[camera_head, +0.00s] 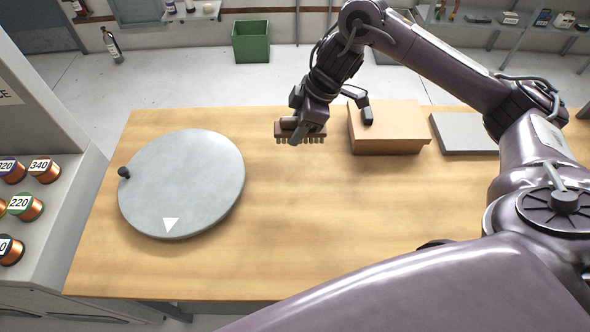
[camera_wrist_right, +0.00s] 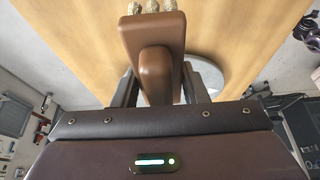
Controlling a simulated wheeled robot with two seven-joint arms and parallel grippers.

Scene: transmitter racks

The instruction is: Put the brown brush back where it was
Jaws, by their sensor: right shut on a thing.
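The brown brush (camera_head: 288,131) is held by my right gripper (camera_head: 301,122) above the wooden table, with its bristles pointing down. In the right wrist view the brush (camera_wrist_right: 152,38) shows a brown back with a raised handle, and pale bristle tufts at its far edge. The fingers of my right gripper (camera_wrist_right: 155,88) are closed on both sides of the handle. The brush is in the air just left of a tan box. My left gripper is not in view.
A round grey turntable (camera_head: 190,180) with a white triangle and a dark knob lies on the table's left. The tan box (camera_head: 400,125) and a grey slab (camera_head: 465,133) stand at the back right. The front middle of the table (camera_head: 310,220) is clear. A rack with wire spools (camera_head: 44,171) stands left.

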